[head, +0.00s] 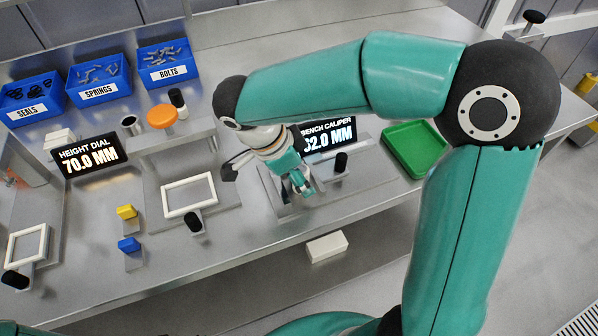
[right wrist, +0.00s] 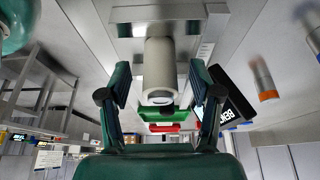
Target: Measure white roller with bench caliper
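In the right wrist view the white roller (right wrist: 158,68) is a pale cylinder between the two teal fingers of my right gripper (right wrist: 160,85). The fingers are open, with a visible gap on each side of the roller. In the head view my right gripper (head: 300,182) is low over the bench caliper's metal plate (head: 290,208); the roller cannot be made out clearly there. The bench caliper's display (head: 328,137) is partly covered by my arm and its visible digits read 2.0 MM. A black caliper knob (head: 341,162) stands right of the gripper. My left gripper is not in view.
A green tray (head: 414,148) lies right of the caliper. Left are a height dial display (head: 88,157) reading 70.0 MM, a white frame (head: 174,210), an orange disc (head: 161,116) and blue bins (head: 98,96). A white box (head: 326,247) sits below the front edge.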

